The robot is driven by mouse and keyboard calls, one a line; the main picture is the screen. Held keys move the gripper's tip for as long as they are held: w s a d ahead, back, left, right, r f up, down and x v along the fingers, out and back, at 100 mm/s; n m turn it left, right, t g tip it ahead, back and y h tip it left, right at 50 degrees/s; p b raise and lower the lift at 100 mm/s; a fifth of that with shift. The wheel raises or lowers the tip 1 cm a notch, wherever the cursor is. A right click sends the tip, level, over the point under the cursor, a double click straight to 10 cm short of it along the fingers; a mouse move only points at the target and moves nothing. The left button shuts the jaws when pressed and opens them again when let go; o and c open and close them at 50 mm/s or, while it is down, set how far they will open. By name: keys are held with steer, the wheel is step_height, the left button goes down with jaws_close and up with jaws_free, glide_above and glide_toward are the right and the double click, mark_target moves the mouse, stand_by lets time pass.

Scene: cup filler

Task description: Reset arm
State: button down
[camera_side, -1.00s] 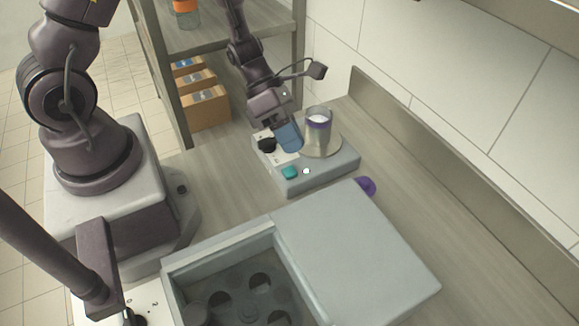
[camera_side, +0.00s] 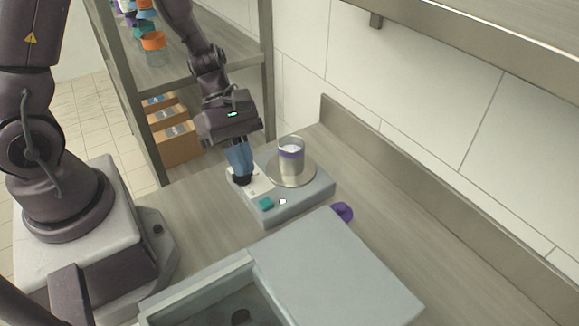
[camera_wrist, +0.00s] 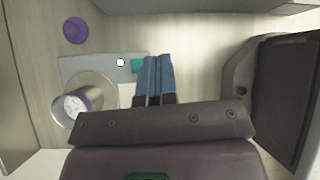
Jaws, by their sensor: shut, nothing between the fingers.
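My gripper (camera_side: 241,172) has blue fingers pressed together, empty, pointing down over the left part of a grey device (camera_side: 318,194). A dark knob or fingertip shows at their lower end; I cannot tell whether they touch the device. A clear cup (camera_side: 291,163) with a purple band and white contents stands upright on the device's round metal plate, right of my gripper and apart from it. In the wrist view, my closed fingers (camera_wrist: 155,61) point toward the teal button (camera_wrist: 138,66), with the cup (camera_wrist: 78,104) to their left.
A purple lid (camera_side: 342,211) lies on the counter beside the device. A grey box with a flat top (camera_side: 335,268) and an open bay stands in front. A shelf rack (camera_side: 268,80) rises behind my arm, and an overhead shelf (camera_side: 480,40) is at upper right. The right counter is clear.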

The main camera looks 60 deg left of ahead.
steer(key=s+a+r+m+t+y, duration=0.2)
steer(key=s+r+m+t+y, duration=0.1)
steer(key=r+m, duration=0.7)
steer(key=s+a+r+m+t+y, duration=0.3)
steer(key=r+m+y, duration=0.2)
steer(key=r+m, duration=0.4)
steer(key=shift+s+r+m, duration=0.3)
steer(key=shift+r+m, duration=0.1)
steer(key=shift+r, duration=0.3)
stand_by(5.4)
